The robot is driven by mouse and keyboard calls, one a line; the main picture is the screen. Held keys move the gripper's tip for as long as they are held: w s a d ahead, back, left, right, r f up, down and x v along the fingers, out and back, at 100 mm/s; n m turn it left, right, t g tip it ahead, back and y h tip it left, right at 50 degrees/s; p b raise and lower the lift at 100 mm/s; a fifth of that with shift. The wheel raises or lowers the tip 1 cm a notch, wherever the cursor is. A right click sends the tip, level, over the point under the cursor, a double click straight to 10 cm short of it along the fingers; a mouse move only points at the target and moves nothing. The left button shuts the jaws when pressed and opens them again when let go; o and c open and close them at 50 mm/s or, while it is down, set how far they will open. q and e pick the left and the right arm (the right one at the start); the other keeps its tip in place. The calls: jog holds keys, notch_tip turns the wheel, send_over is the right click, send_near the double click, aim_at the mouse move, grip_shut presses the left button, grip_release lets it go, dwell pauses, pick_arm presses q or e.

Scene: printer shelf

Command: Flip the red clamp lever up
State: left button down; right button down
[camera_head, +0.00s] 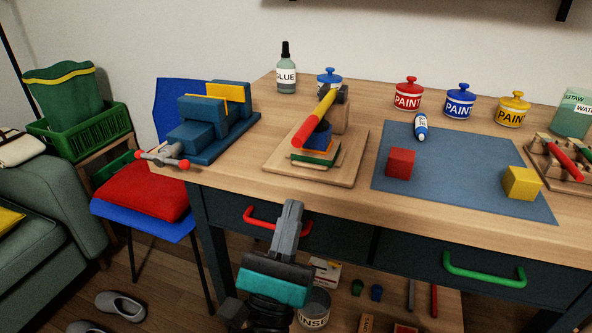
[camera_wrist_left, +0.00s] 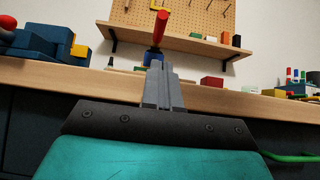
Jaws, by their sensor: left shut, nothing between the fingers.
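The red clamp lever (camera_head: 315,118) slants up and to the right in the head view, with a yellow section toward its upper end. It belongs to a clamp on a light wooden base (camera_head: 341,172), above a small stack of coloured blocks (camera_head: 316,146). In the left wrist view the red lever (camera_wrist_left: 161,23) stands straight ahead, beyond the fingertips. My left gripper (camera_head: 293,208) is shut and empty, in front of the table edge and below the clamp, apart from the lever. It also shows in the left wrist view (camera_wrist_left: 158,68). My right gripper is not in view.
A blue vise (camera_head: 212,125) stands left of the clamp. A blue mat (camera_head: 465,185) with a red cube (camera_head: 400,163) and yellow cube (camera_head: 521,183) lies to the right. Paint pots and a glue bottle (camera_head: 286,75) stand behind. Drawer handles (camera_head: 484,276) project from the table front.

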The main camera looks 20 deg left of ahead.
aim_at(296, 194)
pick_arm(q)
jog(key=x, duration=0.3)
jog(key=shift+w+r, duration=0.2)
jog(key=shift+r, duration=0.2)
notch_tip(296, 194, up, 3)
jog(key=shift+s+r+p, duration=0.1)
jog(key=shift+r+p, duration=0.05)
jog(key=shift+p, duration=0.35)
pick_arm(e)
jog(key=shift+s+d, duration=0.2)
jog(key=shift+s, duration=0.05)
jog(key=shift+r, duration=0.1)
